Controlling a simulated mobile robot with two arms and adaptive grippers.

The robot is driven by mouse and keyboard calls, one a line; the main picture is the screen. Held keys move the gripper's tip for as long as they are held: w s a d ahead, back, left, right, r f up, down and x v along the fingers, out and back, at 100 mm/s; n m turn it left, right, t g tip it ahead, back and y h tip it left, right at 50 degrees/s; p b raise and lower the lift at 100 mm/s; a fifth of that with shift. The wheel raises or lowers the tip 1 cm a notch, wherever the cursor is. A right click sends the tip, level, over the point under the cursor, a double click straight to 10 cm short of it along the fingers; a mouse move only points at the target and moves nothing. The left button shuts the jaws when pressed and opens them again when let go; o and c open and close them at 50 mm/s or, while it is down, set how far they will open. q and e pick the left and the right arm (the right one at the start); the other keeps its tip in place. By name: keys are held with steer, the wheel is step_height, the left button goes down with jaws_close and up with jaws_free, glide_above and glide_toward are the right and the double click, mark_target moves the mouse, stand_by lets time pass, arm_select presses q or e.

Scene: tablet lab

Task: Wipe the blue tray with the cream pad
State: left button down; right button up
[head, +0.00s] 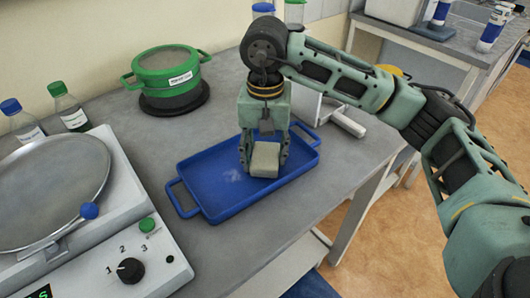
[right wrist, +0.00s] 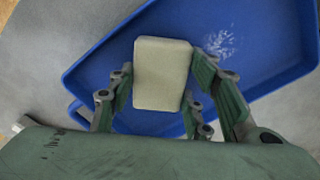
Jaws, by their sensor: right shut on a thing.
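The blue tray (head: 212,200) lies flat on the grey bench, with a handle at each end. It also fills much of the right wrist view (right wrist: 262,75). A faint whitish smear (head: 234,172) marks its floor, and it shows in the right wrist view (right wrist: 220,40) beside the pad. The cream pad (head: 265,160) is held between the fingers of my right gripper (head: 264,162), low over the right half of the tray. I cannot tell whether the pad touches the tray floor. In the right wrist view the pad (right wrist: 162,74) sits between both fingers. My left gripper is not in view.
A hotplate-like device with a round metal plate (head: 50,185) and a knob stands at left. Two capped bottles (head: 69,108) and a green-handled pot (head: 168,72) stand behind. A white object (head: 342,118) stands right of the tray. The bench's front edge is close to the tray.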

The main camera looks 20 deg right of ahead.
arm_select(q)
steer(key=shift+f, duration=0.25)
arm_select(e)
steer(key=shift+f, duration=0.1)
